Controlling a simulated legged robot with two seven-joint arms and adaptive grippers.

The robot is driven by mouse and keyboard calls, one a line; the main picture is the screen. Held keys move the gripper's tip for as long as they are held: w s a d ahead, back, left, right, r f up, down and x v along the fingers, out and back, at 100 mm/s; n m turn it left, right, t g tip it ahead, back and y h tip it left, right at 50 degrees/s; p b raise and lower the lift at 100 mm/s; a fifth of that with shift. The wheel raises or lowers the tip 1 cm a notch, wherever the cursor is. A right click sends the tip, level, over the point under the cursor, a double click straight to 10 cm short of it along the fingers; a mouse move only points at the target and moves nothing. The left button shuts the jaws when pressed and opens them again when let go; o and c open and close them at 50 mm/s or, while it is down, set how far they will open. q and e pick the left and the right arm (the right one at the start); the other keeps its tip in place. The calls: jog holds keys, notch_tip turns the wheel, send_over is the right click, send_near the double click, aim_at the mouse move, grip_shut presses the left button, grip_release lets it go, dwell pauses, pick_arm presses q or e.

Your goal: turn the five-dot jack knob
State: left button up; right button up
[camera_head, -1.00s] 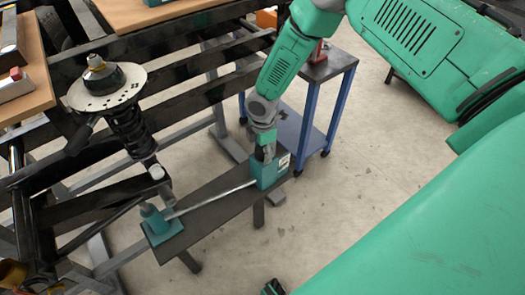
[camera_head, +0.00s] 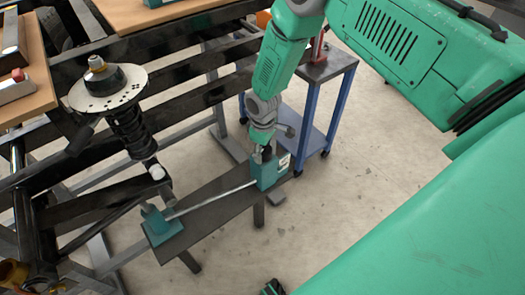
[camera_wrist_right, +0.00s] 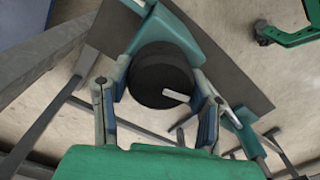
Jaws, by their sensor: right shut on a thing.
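The jack has a teal housing (camera_head: 270,173) with a small white label (camera_head: 284,161) on its side, whose dots are too small to count. A dark round knob (camera_wrist_right: 160,72) with a white pointer bar sits on top of the housing. My right gripper (camera_head: 265,152) comes down onto the knob from above. In the right wrist view its two fingers (camera_wrist_right: 160,88) stand on either side of the knob, shut on it. In the head view the wrist and fingers mostly hide the knob. My left gripper is not clearly seen.
A metal rod (camera_head: 212,197) runs from the housing to a teal bracket (camera_head: 160,225) on the dark plate (camera_head: 215,207). A spring strut (camera_head: 130,130) with a pale disc stands left. A blue-legged cart (camera_head: 312,115) stands behind. The floor to the right is clear.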

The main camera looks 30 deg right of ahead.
jog(key=m, duration=0.5)
jog(key=shift+w+d+r+m, duration=0.1)
jog(key=shift+w+r+m, duration=0.05)
jog(key=shift+w+m, duration=0.15)
jog(key=m, duration=0.5)
jog(key=shift+d, duration=0.1)
jog(key=m, duration=0.5)
jog(key=shift+d+m, duration=0.1)
jog(key=shift+m, duration=0.3)
jog(key=m, duration=0.5)
jog(key=shift+r, duration=0.1)
jog(key=o, duration=1)
jog(key=shift+o, duration=0.8)
jog(key=shift+s, duration=0.2)
